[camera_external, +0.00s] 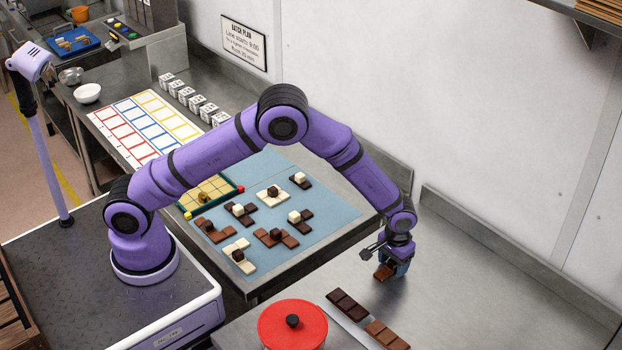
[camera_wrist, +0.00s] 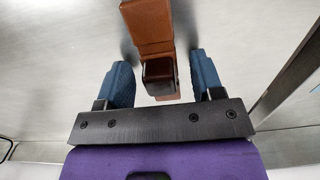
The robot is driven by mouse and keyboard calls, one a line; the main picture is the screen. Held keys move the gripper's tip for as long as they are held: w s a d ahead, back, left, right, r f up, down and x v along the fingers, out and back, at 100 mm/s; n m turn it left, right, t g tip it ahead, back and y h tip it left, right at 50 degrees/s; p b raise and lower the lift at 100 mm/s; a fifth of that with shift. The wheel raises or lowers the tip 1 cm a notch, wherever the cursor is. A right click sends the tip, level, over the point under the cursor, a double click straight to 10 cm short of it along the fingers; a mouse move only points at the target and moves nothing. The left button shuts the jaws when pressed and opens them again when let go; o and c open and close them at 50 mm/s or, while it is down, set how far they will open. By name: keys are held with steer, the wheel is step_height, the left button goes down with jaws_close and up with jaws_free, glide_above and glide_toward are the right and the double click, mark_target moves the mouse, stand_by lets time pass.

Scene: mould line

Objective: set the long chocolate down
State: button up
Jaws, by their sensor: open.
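The long milk-brown chocolate (camera_wrist: 150,25) lies on the steel counter in the wrist view, running away from my gripper (camera_wrist: 160,64). A darker brown cube-shaped piece (camera_wrist: 160,72) sits on its near part, between my two blue fingers. The fingers are apart, with a gap on each side of the chocolate, so my gripper is open. In the external view my gripper (camera_external: 392,264) is low over the counter at the right. Only part of the brown chocolate (camera_external: 383,272) shows there, the rest hidden by the fingers.
A dark chocolate bar (camera_external: 347,304) and a milk-brown bar (camera_external: 387,334) lie at the front, near a red-lidded pot (camera_external: 292,325). A blue mat (camera_external: 330,218) holds several chocolate pieces. The steel counter (camera_external: 480,290) right of my gripper is clear up to the back wall.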

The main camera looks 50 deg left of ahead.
step_height(320, 180, up, 12)
steer(key=s+a+r+t+h, duration=0.1)
steer(key=s+a+r, duration=0.3)
steer(key=a+r, duration=0.8)
steer(key=s+a+r+t, duration=0.1)
steer(key=s+a+r, duration=0.2)
steer(key=a+r, duration=0.85)
steer(key=s+a+r+t, duration=0.2)
steer(key=s+a+r, duration=0.3)
steer(key=s+a, duration=1)
steer(key=s, duration=0.4)
steer(key=s+a+f+t+y, duration=0.1)
steer(key=s+a, duration=0.2)
steer(key=s, duration=0.4)
steer(key=shift+a+f, duration=0.3)
steer(key=shift+a, duration=0.05)
